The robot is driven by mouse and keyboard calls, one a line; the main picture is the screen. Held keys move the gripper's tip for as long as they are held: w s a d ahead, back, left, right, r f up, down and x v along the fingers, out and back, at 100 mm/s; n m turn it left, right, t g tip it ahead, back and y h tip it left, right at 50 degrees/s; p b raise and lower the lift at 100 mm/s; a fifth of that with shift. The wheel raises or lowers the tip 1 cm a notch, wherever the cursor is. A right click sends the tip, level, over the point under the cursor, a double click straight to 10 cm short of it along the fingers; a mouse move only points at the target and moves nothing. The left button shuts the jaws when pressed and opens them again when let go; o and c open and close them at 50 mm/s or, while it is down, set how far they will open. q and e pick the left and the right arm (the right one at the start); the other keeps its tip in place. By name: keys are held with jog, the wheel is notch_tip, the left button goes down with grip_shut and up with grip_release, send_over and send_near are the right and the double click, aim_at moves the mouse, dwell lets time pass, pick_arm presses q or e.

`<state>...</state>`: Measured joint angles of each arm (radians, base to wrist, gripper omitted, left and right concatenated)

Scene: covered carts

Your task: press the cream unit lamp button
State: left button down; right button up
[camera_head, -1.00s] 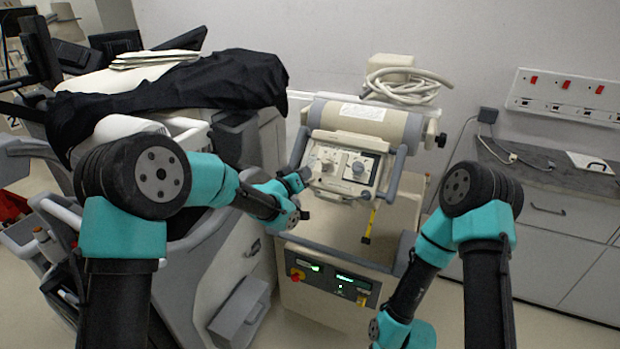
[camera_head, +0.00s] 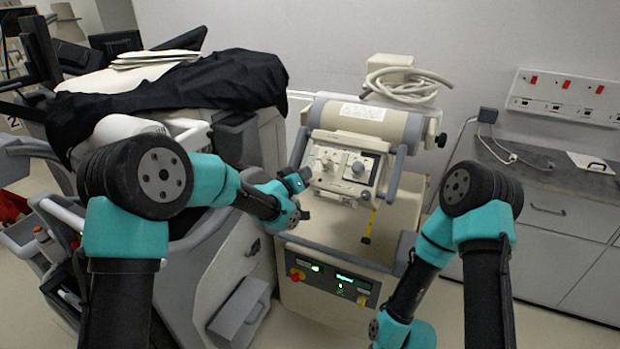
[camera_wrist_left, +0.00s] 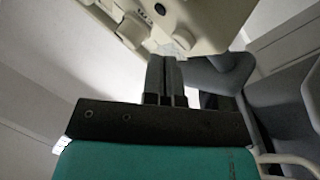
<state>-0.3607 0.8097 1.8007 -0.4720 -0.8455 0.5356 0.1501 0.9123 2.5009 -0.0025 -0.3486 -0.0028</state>
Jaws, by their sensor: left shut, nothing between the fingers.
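The cream unit (camera_head: 345,140) stands in the middle of the head view, with a tilted control panel (camera_head: 343,168) of knobs and small controls. I cannot tell which control is the lamp button. My left gripper (camera_head: 304,177) is at the panel's left edge, shut and empty. In the left wrist view its closed fingers (camera_wrist_left: 164,66) point at the lower edge of the cream panel (camera_wrist_left: 205,22), which shows a dark round spot and a knob. Contact cannot be made out. My right arm's gripper is outside the head view.
A grey handle frame (camera_head: 397,172) flanks the panel, and a yellow strap (camera_head: 370,222) hangs below it. A lower panel (camera_head: 330,278) has green displays and a red knob. A cart under black cloth (camera_head: 190,85) stands left; a grey counter (camera_head: 550,170) is at right.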

pick_arm(q)
jog(key=shift+w+d+f, duration=0.1)
jog(key=shift+f, duration=0.1)
jog(key=shift+w+d+f, duration=0.1)
jog(key=shift+w+f, duration=0.15)
jog(key=shift+w, duration=0.05)
dwell(1.2)
jog(key=shift+s, duration=0.1)
jog(key=shift+s+a+r, duration=0.3)
jog(key=shift+s+r, duration=0.15)
jog(key=shift+r, duration=0.1)
jog(key=shift+r, duration=0.1)
jog(key=shift+s+a+r, duration=0.45)
jog(key=shift+s+r, duration=0.35)
jog(key=shift+r, duration=0.05)
jog(key=shift+s+a+r, duration=0.4)
jog(key=shift+s+r, duration=0.35)
jog(key=shift+r, duration=0.05)
jog(key=shift+f, duration=0.1)
